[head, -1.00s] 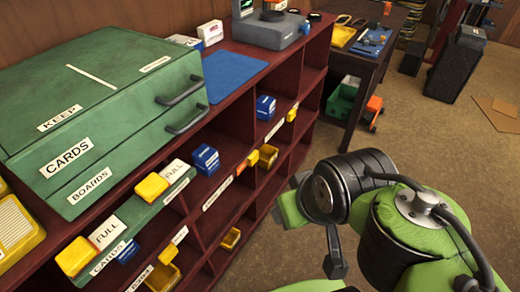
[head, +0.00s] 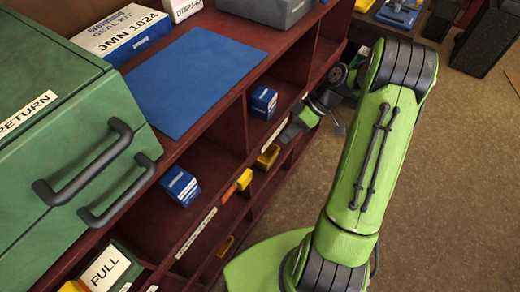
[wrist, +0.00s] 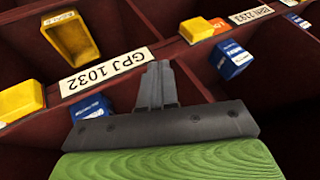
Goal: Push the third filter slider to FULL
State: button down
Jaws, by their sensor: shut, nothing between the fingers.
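In the head view a yellow slider block (head: 244,179) sits on the shelf's front rail, with an orange patch beside it. The wrist view shows a yellow block with orange beside it (wrist: 196,29), and another yellow block (wrist: 21,100) at the left. I cannot tell which is the third slider. A FULL label (head: 105,268) is at the lower left in the head view, partly cut off. My gripper (wrist: 157,75) is shut and empty, its fingertips close to the rail label GPJ 1032 (wrist: 106,72). In the head view my gripper (head: 290,131) is at the shelf front, right of the blocks.
Blue boxes (head: 180,186) and (head: 263,102) stand in the shelf compartments. A green cabinet (head: 60,100) with two handles and a blue mat (head: 195,80) are on top. Open floor lies right.

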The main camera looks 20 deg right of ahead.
aim_at(245, 180)
jog(key=s+a+f+b, duration=0.2)
jog(key=a+f+b, duration=0.1)
jog(key=a+f, duration=0.4)
jog(key=shift+s+a+f+b, duration=0.25)
jog(key=shift+a+f+b, duration=0.15)
jog(key=shift+a, duration=0.9)
